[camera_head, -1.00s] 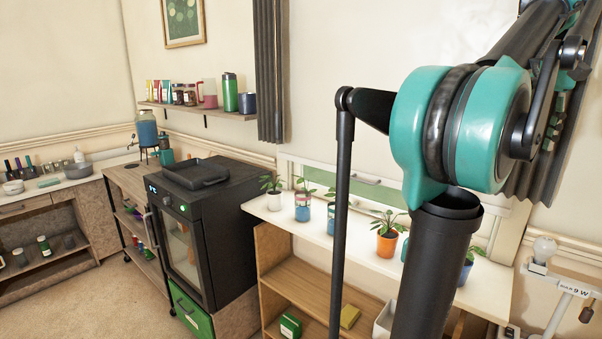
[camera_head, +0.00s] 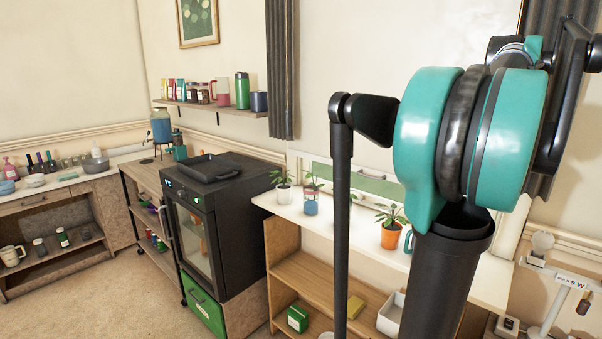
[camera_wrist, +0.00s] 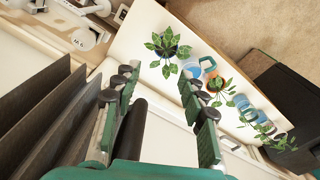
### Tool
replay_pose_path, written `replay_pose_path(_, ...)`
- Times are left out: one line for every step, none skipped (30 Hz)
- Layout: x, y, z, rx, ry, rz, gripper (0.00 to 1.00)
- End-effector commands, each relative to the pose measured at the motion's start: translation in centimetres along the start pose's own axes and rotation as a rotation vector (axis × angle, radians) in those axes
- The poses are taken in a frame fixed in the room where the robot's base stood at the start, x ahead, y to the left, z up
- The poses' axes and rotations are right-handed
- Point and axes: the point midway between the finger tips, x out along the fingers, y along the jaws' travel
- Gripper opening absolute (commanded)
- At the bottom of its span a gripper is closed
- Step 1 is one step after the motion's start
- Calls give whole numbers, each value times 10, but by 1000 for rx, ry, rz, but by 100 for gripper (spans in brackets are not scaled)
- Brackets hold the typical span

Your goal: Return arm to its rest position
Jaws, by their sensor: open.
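My gripper (camera_wrist: 168,118) shows in the wrist view with its two green and black fingers spread apart and nothing between them. It is above the white shelf top with potted plants, close to the wall. In the head view my teal and black arm fills the right side, and the gripper itself is outside that view.
A white-topped shelf (camera_head: 290,208) bears several potted plants, including one in an orange pot (camera_head: 390,236). A black oven (camera_head: 235,230) with a black tray (camera_head: 209,168) stands left of it. A lamp (camera_head: 542,244) stands at the right. A grey curtain (camera_wrist: 60,115) hangs near my gripper.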

Motion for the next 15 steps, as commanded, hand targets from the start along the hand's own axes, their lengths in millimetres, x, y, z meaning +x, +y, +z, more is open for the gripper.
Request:
replay_pose_path(16,-16,-4,-20,10,1,42)
replay_pose_path(26,-25,-6,-31,18,2,42)
replay_pose_path(42,-38,-9,-45,30,3,42)
replay_pose_path(55,-50,-10,-57,38,4,42)
replay_pose_path(69,-63,-11,-71,49,4,42)
replay_pose_path(88,-81,-10,-89,64,3,42)
replay_pose_path(103,-95,-9,-103,75,3,42)
replay_pose_path(117,-109,-7,-116,86,1,42)
replay_pose_path(136,-127,-2,-133,102,-1,42)
replay_pose_path(150,-140,2,-147,112,-3,42)
replay_pose_path(164,-154,7,-160,124,-6,42)
replay_pose_path(183,-171,15,-178,139,-10,42)
replay_pose_path(197,-183,23,-190,150,-14,42)
replay_pose_path(210,-195,30,-204,162,-18,42)
replay_pose_path(228,-211,43,-220,176,-25,42)
